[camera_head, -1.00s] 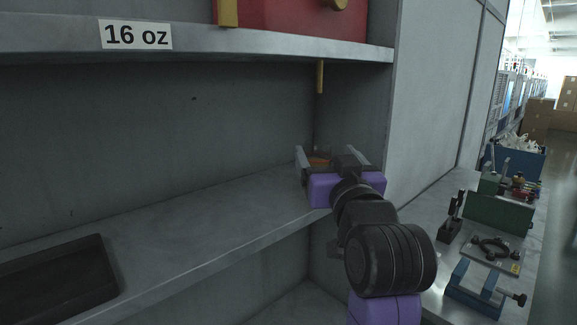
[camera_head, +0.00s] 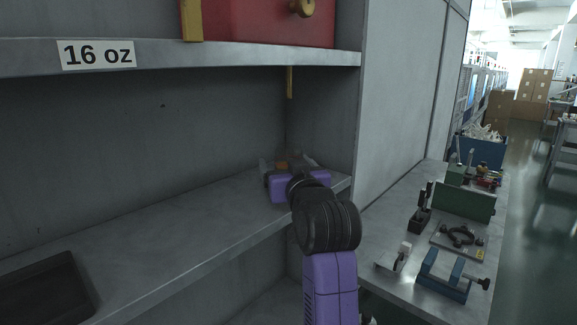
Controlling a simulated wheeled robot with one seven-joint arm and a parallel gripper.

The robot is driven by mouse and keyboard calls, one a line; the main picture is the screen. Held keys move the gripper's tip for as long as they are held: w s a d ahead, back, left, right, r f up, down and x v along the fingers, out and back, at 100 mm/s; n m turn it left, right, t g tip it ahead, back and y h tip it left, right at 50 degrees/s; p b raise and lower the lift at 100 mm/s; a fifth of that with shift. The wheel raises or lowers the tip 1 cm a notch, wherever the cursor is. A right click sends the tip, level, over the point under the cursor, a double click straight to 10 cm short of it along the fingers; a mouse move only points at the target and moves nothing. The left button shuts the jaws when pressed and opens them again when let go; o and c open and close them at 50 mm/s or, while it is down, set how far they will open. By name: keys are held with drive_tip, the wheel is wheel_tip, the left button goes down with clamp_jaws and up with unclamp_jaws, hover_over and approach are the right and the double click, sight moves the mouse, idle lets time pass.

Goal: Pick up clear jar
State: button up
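My gripper (camera_head: 287,162) reaches into the back right corner of the grey shelf (camera_head: 170,220), low over its surface. Its pale fingers look spread apart, but they are small and partly hidden by my purple wrist. No clear jar can be made out for certain; the wrist covers much of that spot. I see no sure grip on anything.
An upper shelf with a "16 oz" label (camera_head: 97,54) carries a red box (camera_head: 260,22) above my arm. A dark tray (camera_head: 45,290) lies at lower left. A side panel (camera_head: 400,90) closes the right side. A bench at right holds a blue vise (camera_head: 446,275) and other tools.

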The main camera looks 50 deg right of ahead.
clamp_jaws()
idle(0.4)
drive_tip(key=shift+r, duration=0.15)
